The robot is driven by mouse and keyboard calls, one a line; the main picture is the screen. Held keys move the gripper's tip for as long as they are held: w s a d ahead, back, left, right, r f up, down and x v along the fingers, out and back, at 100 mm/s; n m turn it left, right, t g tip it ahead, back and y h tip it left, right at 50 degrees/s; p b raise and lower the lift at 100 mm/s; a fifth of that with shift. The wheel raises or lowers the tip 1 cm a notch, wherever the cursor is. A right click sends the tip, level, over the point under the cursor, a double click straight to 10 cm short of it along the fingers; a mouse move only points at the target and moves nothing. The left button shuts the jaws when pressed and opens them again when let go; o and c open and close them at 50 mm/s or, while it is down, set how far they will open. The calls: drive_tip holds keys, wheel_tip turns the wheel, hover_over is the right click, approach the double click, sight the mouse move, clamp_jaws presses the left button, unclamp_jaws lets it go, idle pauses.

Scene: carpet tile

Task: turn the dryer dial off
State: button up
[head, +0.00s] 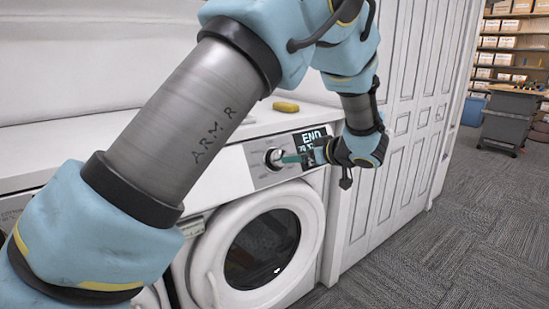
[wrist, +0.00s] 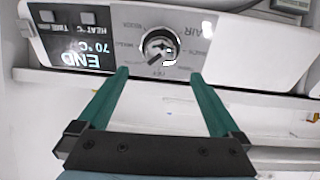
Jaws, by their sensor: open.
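The dryer dial (head: 273,158) is a round silver knob on the control panel of a white front-loading dryer (head: 215,225). It also shows in the wrist view (wrist: 158,47), upside down, with printed settings around it; I cannot read which one it points to. The display (head: 312,137) beside it reads END; in the wrist view (wrist: 84,57) it also shows 70 °C. My gripper (head: 287,159) is in front of the dial with its green fingers apart. In the wrist view my fingertips (wrist: 160,73) stand either side of the dial's lower edge, and nothing is between them.
A yellow object (head: 286,106) lies on the white top behind the panel. White panelled doors (head: 400,130) stand close right of the dryer. A dark cart (head: 508,120) and shelves (head: 515,45) are farther back. The carpet (head: 455,240) at right is clear.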

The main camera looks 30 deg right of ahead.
sight(278, 159)
drive_tip(key=p+x, duration=0.1)
drive_tip(key=x, duration=0.9)
drive_tip(key=shift+w+a, duration=0.1)
drive_tip(key=shift+w, duration=0.25)
drive_tip(key=shift+c, duration=0.2)
drive_tip(key=c, duration=1.2)
